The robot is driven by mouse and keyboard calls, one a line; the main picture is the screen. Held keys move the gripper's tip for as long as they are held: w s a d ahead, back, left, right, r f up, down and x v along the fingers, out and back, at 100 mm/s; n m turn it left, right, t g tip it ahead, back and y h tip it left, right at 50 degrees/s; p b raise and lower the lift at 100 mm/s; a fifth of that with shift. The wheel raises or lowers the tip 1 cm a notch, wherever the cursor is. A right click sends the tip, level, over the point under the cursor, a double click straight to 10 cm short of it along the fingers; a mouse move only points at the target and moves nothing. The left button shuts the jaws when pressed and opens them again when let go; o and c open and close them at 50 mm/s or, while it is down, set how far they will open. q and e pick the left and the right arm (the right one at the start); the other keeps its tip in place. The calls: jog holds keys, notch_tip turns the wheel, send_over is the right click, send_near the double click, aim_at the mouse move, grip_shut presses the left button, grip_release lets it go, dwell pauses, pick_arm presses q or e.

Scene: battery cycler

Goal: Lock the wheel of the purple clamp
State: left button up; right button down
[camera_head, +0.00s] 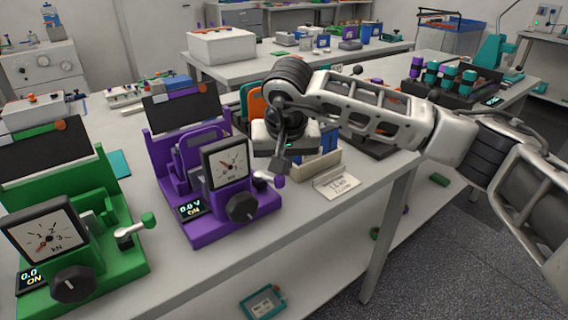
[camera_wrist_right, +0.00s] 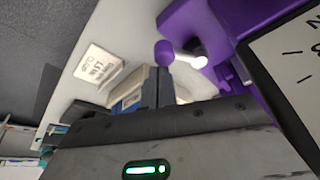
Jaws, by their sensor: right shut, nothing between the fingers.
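The purple clamp (camera_head: 208,228) stands on the near bench, with a kN dial, a black wheel (camera_head: 242,207) on its front and a small display reading 0.0 V ON. A lever with a purple knob (camera_head: 279,181) sticks out on its right side; the knob also shows in the right wrist view (camera_wrist_right: 164,50) beside a white shaft (camera_wrist_right: 190,60). My right gripper (camera_head: 279,166) is shut and empty, just above and behind the lever knob. I cannot tell whether it touches the knob. My left gripper is not in view.
A green clamp (camera_head: 112,270) of the same kind stands at the left. A white label card (camera_head: 336,186) and a small bin (camera_head: 312,170) are to the right, near the bench edge. My right arm spans above the bench's right part. A rack of capped cells (camera_head: 440,85) stands behind it.

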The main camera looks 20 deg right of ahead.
jog(key=shift+w+a, duration=0.1)
jog(key=shift+w+a, duration=0.2)
jog(key=shift+w, duration=0.1)
jog(key=shift+a, duration=0.1)
jog(key=shift+w+a+r, duration=0.1)
jog(key=shift+r, duration=0.05)
jog(key=w+d, duration=0.2)
jog(key=shift+w+d, duration=0.15)
jog(key=shift+d, duration=0.15)
jog(key=w+b+v, duration=0.1)
jog(key=v, duration=0.8)
jog(key=shift+a+r, duration=0.35)
jog(key=shift+s, duration=0.1)
